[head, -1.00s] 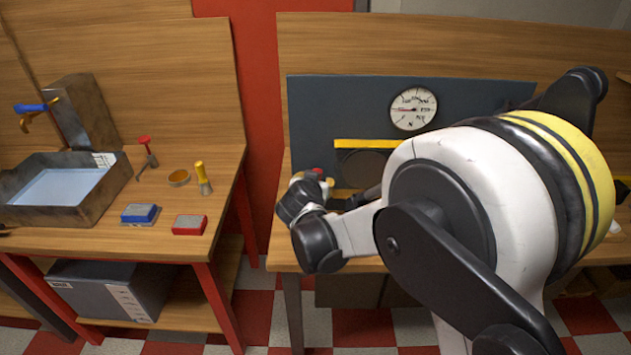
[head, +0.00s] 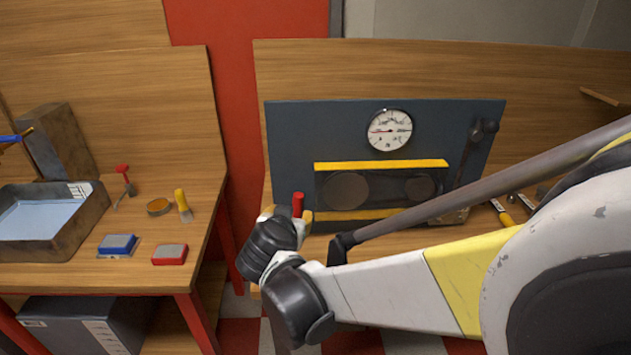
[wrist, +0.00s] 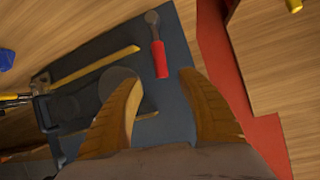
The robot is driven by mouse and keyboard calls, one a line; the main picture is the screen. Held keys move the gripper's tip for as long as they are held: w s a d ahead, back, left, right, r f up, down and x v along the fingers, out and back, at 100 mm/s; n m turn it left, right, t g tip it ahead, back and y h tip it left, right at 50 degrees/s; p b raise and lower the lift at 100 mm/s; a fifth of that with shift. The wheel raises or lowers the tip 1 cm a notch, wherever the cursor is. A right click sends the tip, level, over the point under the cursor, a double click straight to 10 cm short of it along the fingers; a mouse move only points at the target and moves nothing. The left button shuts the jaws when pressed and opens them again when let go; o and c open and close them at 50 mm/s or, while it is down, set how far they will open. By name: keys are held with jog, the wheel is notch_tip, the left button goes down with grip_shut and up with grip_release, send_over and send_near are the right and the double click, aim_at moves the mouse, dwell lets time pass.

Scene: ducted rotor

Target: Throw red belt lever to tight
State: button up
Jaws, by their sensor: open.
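The red belt lever (head: 298,205) stands at the lower left of the dark panel (head: 300,130). Its red grip and grey metal arm show in the wrist view (wrist: 161,60), pointing toward my gripper. My gripper (wrist: 159,76) is open, with its two tan fingers on either side of the line of the grip. The end of the red grip lies at about the fingertips; I cannot tell whether they touch. In the head view my gripper (head: 287,214) is partly hidden by my wrist, and the lever's base is hidden.
A yellow-edged belt guard (head: 381,165) with round pulleys is right of the lever. A gauge (head: 389,130) and a dark lever (head: 485,130) are on the panel. A yellow-handled tool (head: 503,213) lies at right. A left bench holds a metal basin (head: 75,228) and small tools.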

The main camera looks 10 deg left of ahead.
aim_at(295, 212)
jog(key=shift+w+a+f, duration=0.1)
jog(key=shift+a, duration=0.1)
jog(key=c, duration=0.8)
jog(key=a+n+h, duration=0.1)
jog(key=a+n, duration=0.1)
jog(key=a+f+n+h, duration=0.1)
jog(key=n, duration=0.1)
jog(key=w+a+f+n+t+h, duration=0.1)
jog(key=a+n, duration=0.1)
jog(key=shift+a+f+n, duration=0.1)
jog(key=shift+a+n, duration=0.25)
jog(key=shift+n, duration=0.05)
grip_shut()
jog(key=s+a+n+t+h, duration=0.3)
jog(key=s+a+n+h, duration=0.1)
jog(key=a+n, duration=0.15)
jog(key=w+d+f+b, duration=0.2)
jog(key=w+d+b, duration=0.2)
jog(key=w+d, duration=0.3)
jog(key=w+n, duration=0.1)
jog(key=w, duration=0.3)
jog(key=shift+w+d+b, duration=0.15)
jog(key=shift+b, duration=0.25)
